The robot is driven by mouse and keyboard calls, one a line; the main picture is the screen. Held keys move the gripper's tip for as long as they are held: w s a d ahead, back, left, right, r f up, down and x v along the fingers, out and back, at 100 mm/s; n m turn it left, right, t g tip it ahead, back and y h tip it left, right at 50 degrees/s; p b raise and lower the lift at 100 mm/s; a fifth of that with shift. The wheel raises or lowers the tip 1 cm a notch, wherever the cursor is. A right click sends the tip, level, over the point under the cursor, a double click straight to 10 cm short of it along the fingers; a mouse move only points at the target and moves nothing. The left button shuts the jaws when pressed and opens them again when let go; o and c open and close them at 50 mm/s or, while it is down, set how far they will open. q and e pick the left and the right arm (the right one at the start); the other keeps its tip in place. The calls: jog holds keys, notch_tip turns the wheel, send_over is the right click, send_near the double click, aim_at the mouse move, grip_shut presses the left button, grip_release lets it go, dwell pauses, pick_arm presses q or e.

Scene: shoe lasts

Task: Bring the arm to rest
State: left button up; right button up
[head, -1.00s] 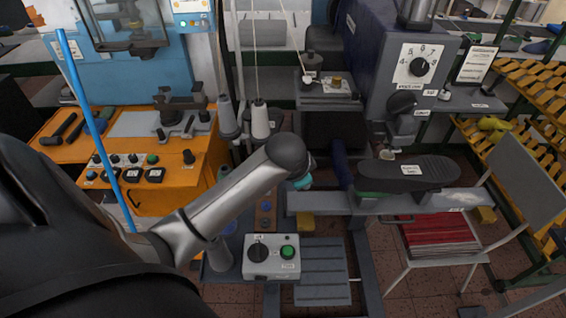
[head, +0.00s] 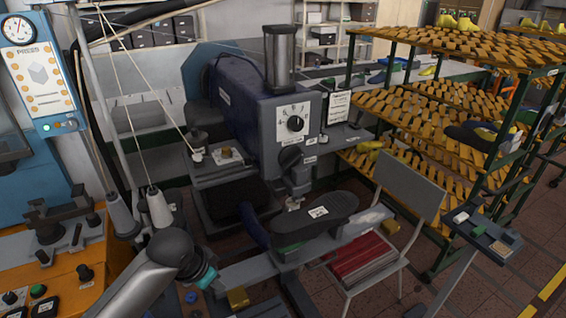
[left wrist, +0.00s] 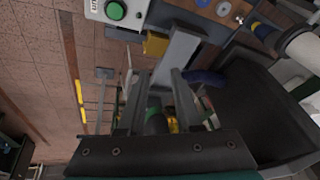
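My left arm comes in at the lower left of the head view, and its wrist ends near a teal ring beside the machine's grey beam. In the left wrist view my left gripper (left wrist: 158,84) shows two grey fingers standing apart. A dark shape with a green band shows between and beyond them; I cannot tell that anything is held. A black shoe last (head: 315,215) with a white label lies on the machine's arm, to the right of my left wrist in the head view. My right gripper is not in view.
A dark blue machine (head: 262,125) with a dial stands in the middle. A chair (head: 405,190) with red sheets stands right of it. An orange bench (head: 75,270) is at the left. Bare floor shows at the lower right.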

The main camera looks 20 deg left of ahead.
pick_arm(q)
jog(key=s+d+n, duration=0.1)
jog(key=s+d, duration=0.4)
jog(key=s, duration=0.3)
jog(key=s+d+n, duration=0.2)
jog(key=s+d, duration=0.2)
jog(key=s, duration=0.5)
notch_tip(320, 180, down, 31)
jog(key=s+g+b, duration=0.1)
jog(key=g+b, duration=0.1)
jog(key=b, duration=0.9)
jog(key=s+f+b, duration=0.3)
jog(key=s+f, duration=0.2)
jog(key=f, duration=0.4)
jog(key=s+a+f+b, duration=0.1)
jog(key=s+f+b, duration=0.3)
jog(key=f, duration=0.5)
jog(key=s+a+f+g+b, duration=0.1)
jog(key=s+f+b, duration=0.3)
jog(key=s+f, duration=0.3)
jog(key=shift+s+a+f+m, duration=0.15)
jog(key=shift+s+f+m, duration=0.15)
jog(key=shift+f, duration=0.65)
